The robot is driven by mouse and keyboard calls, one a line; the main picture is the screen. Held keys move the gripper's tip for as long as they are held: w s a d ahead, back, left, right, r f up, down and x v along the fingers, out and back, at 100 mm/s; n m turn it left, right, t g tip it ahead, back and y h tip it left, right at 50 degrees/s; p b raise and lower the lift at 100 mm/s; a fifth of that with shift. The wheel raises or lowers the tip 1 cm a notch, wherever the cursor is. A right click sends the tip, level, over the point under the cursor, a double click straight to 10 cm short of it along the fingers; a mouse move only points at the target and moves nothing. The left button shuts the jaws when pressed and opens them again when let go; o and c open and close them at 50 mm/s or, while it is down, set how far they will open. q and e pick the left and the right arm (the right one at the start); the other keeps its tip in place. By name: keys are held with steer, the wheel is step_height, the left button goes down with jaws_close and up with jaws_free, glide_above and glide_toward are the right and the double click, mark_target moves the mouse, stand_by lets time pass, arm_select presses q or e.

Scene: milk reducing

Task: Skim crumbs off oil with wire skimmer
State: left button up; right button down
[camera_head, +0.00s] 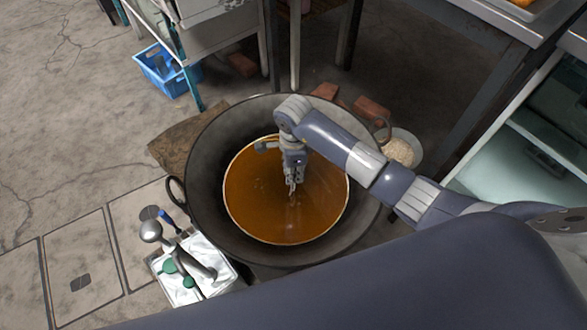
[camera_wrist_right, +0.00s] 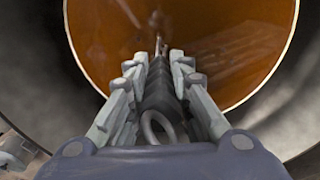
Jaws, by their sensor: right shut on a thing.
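A large dark wok (camera_head: 212,212) holds a round pool of orange-brown oil (camera_head: 250,205). The oil also fills the top of the right wrist view (camera_wrist_right: 240,40). My right gripper (camera_head: 293,178) hangs over the middle of the oil, pointing down. In the right wrist view it is shut on the dark ribbed handle of the skimmer (camera_wrist_right: 160,88), which has a metal ring at its near end. A thin metal shaft runs from the handle toward the oil. The wire head is not clearly visible, and I cannot make out any crumbs. My left gripper is not in view.
A white tray (camera_head: 222,264) with ladles and green-ended utensils sits at the wok's lower left. A bowl of pale grainy food (camera_head: 402,152) stands at its right. Bricks (camera_head: 371,109) lie behind it. A blue basket (camera_head: 160,70) is on the floor at upper left.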

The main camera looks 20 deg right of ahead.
steer(key=shift+f+b, duration=0.35)
steer(key=shift+f, duration=0.4)
steer(key=w+a+b, duration=0.2)
steer(key=a, duration=0.5)
step_height(320, 180, up, 7)
steer(key=p, duration=0.4)
steer(key=shift+s+r+p, duration=0.15)
steer(key=shift+p, duration=0.15)
steer(key=shift+d, duration=0.1)
